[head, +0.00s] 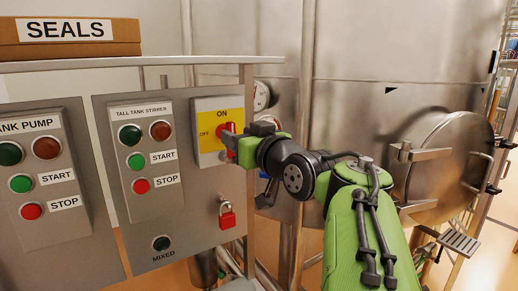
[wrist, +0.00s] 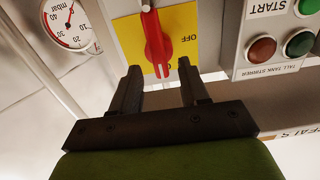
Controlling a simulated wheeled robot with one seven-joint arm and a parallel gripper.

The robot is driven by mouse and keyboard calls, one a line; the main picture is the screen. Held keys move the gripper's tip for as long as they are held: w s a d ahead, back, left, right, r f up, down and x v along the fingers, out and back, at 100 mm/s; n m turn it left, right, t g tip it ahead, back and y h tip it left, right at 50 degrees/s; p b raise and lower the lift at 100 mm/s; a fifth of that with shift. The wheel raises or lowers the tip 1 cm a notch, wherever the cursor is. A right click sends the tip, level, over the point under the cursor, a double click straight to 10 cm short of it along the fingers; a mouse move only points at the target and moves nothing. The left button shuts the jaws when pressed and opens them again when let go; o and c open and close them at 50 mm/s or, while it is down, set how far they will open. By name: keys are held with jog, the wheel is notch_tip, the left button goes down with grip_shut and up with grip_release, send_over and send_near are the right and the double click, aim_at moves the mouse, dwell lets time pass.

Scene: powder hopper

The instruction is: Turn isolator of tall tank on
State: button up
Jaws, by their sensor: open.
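The tall tank isolator is a red rotary handle (head: 228,128) on a yellow plate (head: 205,116) marked ON at the top and OFF at the left. In the wrist view, which is roughly upside down, the red handle (wrist: 157,45) stands nearly upright in the picture. One end is beside the partly hidden ON lettering, and OFF lies to the side. My gripper (head: 232,146) is in front of the handle and hides part of it. In the wrist view my gripper (wrist: 160,68) is open, its fingertips either side of the handle's near end. Contact cannot be told.
A tall tank stirrer panel (head: 147,155) with buttons is left of the isolator. A red padlock (head: 227,216) hangs below it. A pressure gauge (wrist: 68,24) and the steel tank (head: 400,60) are close by. A SEALS box (head: 70,38) sits on top.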

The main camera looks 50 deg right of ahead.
jog(key=b+v, duration=0.1)
jog(key=v, duration=1.2)
jog(key=shift+s, duration=0.25)
jog(key=shift+w+a, duration=0.1)
jog(key=w+a+f+n+g+y, duration=0.1)
jog(key=w+a+f+g+y, duration=0.15)
jog(key=a+f, duration=0.4)
jog(key=w+a+f+n+g+y, duration=0.1)
jog(key=w+a+f+g+y, duration=0.15)
jog(key=a+f, duration=0.4)
jog(key=s+a+f+g, duration=0.3)
jog(key=s+a+f, duration=0.1)
jog(key=f, duration=0.4)
jog(key=s+a+f+n+g, duration=0.1)
jog(key=s+a+f+g, duration=0.2)
jog(key=f, duration=0.6)
jog(key=shift+s+a+g, duration=0.4)
jog(key=shift+s+a, duration=0.3)
jog(key=shift+s, duration=0.1)
jog(key=shift+f, duration=0.1)
